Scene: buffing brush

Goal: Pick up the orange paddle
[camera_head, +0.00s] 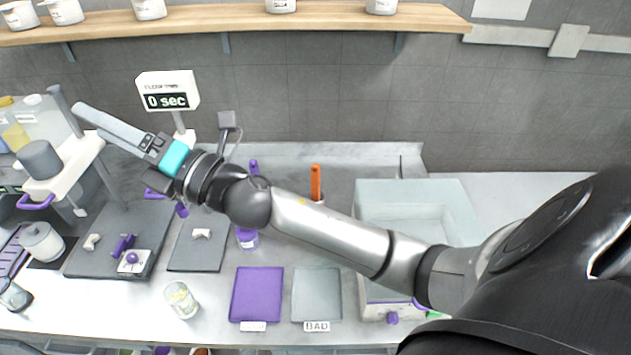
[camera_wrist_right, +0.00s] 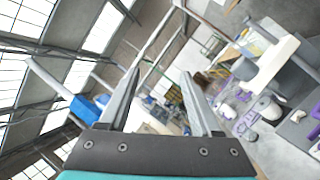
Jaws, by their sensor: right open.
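The orange paddle (camera_head: 316,182) shows as an upright orange handle behind my right forearm in the head view. Its lower end is hidden by a small container and my arm. My right gripper (camera_head: 82,109) is far to the left of it, raised near the timer display and pointing to the upper left. In the right wrist view its two fingers (camera_wrist_right: 160,74) are apart with nothing between them. The paddle is not seen in that view. My left gripper is not in view.
A timer display (camera_head: 170,92) stands close by my right gripper, and a white stand (camera_head: 70,172) is just left. A purple tray (camera_head: 257,293), a grey tray (camera_head: 316,293) and a glass beaker (camera_head: 181,299) are at the front. A pale basin (camera_head: 455,205) lies right of the paddle.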

